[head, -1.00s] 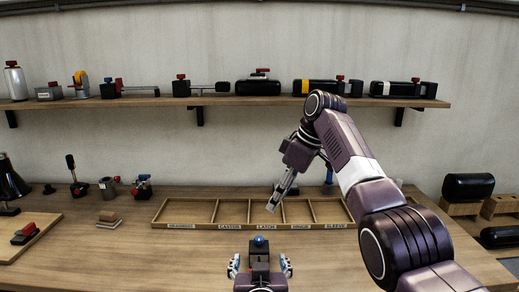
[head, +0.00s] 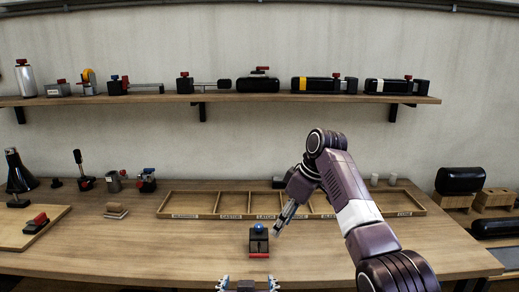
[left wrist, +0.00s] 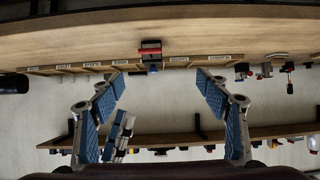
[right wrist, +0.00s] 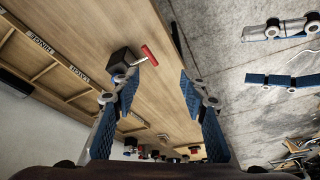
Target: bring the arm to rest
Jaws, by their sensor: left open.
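A dark block with a blue knob on top and a red strip at its front (head: 259,241) stands on the wooden table, in front of the compartment tray (head: 241,217). My left gripper (head: 248,284) is at the bottom edge of the head view, on the near side of the block and apart from it. In the left wrist view its fingers (left wrist: 158,82) are spread and empty, with the block (left wrist: 151,50) beyond them. My right gripper (head: 283,221) points down just right of the block. In the right wrist view its fingers (right wrist: 159,78) are apart with nothing between them; the block (right wrist: 122,60) shows behind one finger.
The tray's labelled compartments look empty where visible; my right arm hides part. A wall shelf (head: 225,99) holds several devices. A board with a red-topped clamp (head: 36,223) lies at left, and black cylinders on wooden stands (head: 460,181) at right. The table's left front is clear.

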